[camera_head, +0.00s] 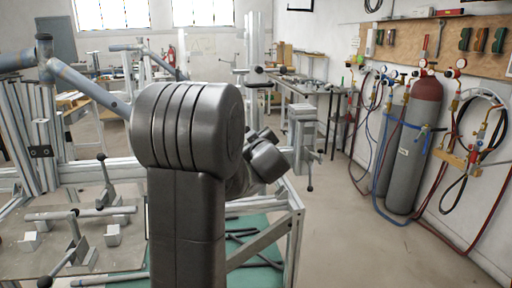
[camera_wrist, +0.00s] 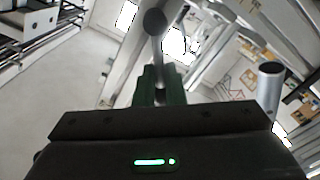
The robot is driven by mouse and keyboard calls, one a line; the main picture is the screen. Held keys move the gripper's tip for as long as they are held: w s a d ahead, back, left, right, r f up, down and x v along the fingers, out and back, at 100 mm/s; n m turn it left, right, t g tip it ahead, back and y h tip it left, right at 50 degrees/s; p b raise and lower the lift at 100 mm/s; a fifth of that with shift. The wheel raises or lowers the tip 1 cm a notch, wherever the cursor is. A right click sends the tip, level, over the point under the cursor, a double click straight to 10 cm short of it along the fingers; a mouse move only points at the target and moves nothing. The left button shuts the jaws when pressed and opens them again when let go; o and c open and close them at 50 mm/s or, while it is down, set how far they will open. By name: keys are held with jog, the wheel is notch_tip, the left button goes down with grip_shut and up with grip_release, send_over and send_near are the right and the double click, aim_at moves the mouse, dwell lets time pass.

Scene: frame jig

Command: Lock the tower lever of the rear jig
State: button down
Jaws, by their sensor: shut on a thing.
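In the wrist view, a lever (camera_wrist: 157,50) with a round dark ball knob (camera_wrist: 155,22) stands up beyond my gripper (camera_wrist: 160,88). The dark green fingers are shut around the lever's shaft below the knob. The gripper body with its green light fills the bottom of this view. In the head view, my own dark arm covers the middle, and my gripper and the lever it holds cannot be made out behind it. A metal tower (camera_head: 302,128) with a black-knobbed lever (camera_head: 309,186) hanging down stands right of my arm.
A front jig plate with several clamps (camera_head: 85,250) lies at lower left, beside aluminium profiles. Grey pipes (camera_head: 85,85) cross at upper left. Gas cylinders (camera_head: 410,145) and hoses line the right wall. Floor (camera_head: 365,220) between the frame and the cylinders is clear.

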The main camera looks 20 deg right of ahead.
jog(key=f+n+b, duration=0.1)
jog(key=n+b, duration=0.2)
jog(key=b, duration=0.1)
jog(key=a+f+n+b, duration=0.1)
jog(key=f+n+b, duration=0.1)
jog(key=n+b, duration=0.1)
jog(key=a+f+n+b, duration=0.1)
jog(key=n+b, duration=0.3)
jog(key=b, duration=0.1)
jog(key=shift+w+a+f, duration=0.1)
jog(key=shift+w+f, duration=0.05)
jog(key=shift+w, duration=0.1)
jog(key=shift+n+g+h, duration=0.3)
jog(key=shift+h, duration=0.1)
jog(key=c, duration=1.6)
grip_release()
jog(key=shift+o, duration=0.5)
